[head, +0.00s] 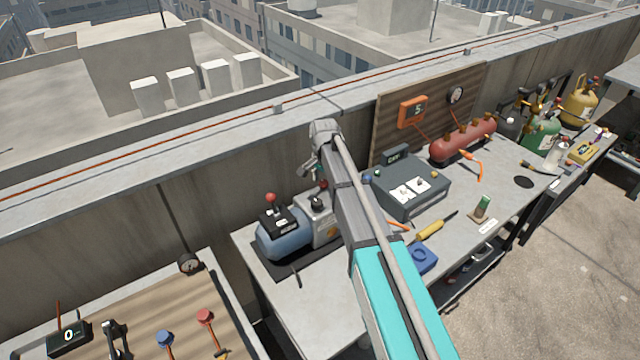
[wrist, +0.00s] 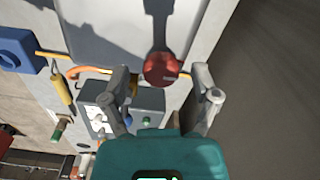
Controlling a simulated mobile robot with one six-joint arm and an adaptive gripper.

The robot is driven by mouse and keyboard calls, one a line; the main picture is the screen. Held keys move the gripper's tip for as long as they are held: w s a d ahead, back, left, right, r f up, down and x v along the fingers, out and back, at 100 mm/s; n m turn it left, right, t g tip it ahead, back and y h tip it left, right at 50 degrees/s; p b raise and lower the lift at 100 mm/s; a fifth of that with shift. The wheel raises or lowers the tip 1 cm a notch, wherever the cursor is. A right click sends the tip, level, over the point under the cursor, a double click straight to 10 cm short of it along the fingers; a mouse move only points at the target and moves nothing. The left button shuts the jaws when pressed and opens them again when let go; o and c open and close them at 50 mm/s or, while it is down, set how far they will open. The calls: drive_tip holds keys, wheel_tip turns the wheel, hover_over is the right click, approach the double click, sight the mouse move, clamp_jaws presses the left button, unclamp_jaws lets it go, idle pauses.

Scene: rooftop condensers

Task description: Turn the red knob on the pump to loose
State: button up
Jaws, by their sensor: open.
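The pump stands on the grey bench in the head view, with a blue rounded body (head: 283,242) and a grey block (head: 316,231) at its right. A red ball-topped part (head: 270,198) sticks up from its dark top. In the wrist view a round red knob (wrist: 160,69) lies between my two fingers, with gaps on both sides. My gripper (wrist: 160,73) is open and holds nothing. In the head view my gripper (head: 312,170) points down above the grey block, and my arm hides part of the bench behind it. I cannot tell the knob's height relative to the fingertips.
A dark grey case (head: 411,188) stands to the right of the pump. A yellow-handled tool (head: 430,231), a blue block (head: 422,258) and a red tank (head: 463,138) are on the same bench. A concrete parapet (head: 200,215) runs behind. The bench's front left is mostly clear.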

drive_tip(key=c, duration=1)
drive_tip(key=shift+a, duration=0.15)
clamp_jaws()
